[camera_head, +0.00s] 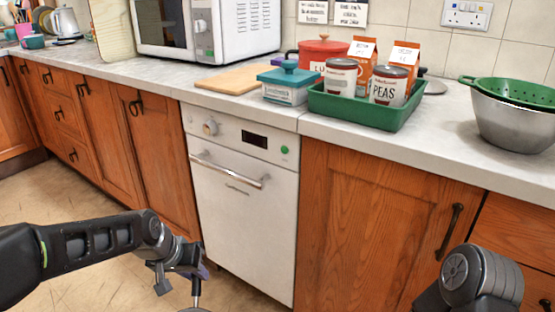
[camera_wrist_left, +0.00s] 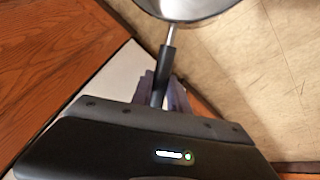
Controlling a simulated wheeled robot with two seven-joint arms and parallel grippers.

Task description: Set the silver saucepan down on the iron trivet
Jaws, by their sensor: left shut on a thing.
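My left gripper (camera_head: 188,272) is low in front of the white dishwasher, below counter height. In the left wrist view its fingers (camera_wrist_left: 165,92) are shut on the dark handle (camera_wrist_left: 167,62) of the silver saucepan. The saucepan (camera_wrist_left: 188,8) hangs over the floor, its round body cut off by the top edge. I cannot make out the iron trivet for sure; a flat grey thing (camera_head: 434,87) shows partly behind the green tray. Of my right arm only a link shows at the bottom right; its gripper is not in view.
The counter holds a microwave (camera_head: 212,30), a wooden board (camera_head: 232,78), a teal box (camera_head: 288,84), a red pot (camera_head: 322,52), a green tray (camera_head: 372,112) with cans and cartons, and a steel bowl with green colander (camera_head: 510,122). The front counter strip (camera_head: 420,140) is bare.

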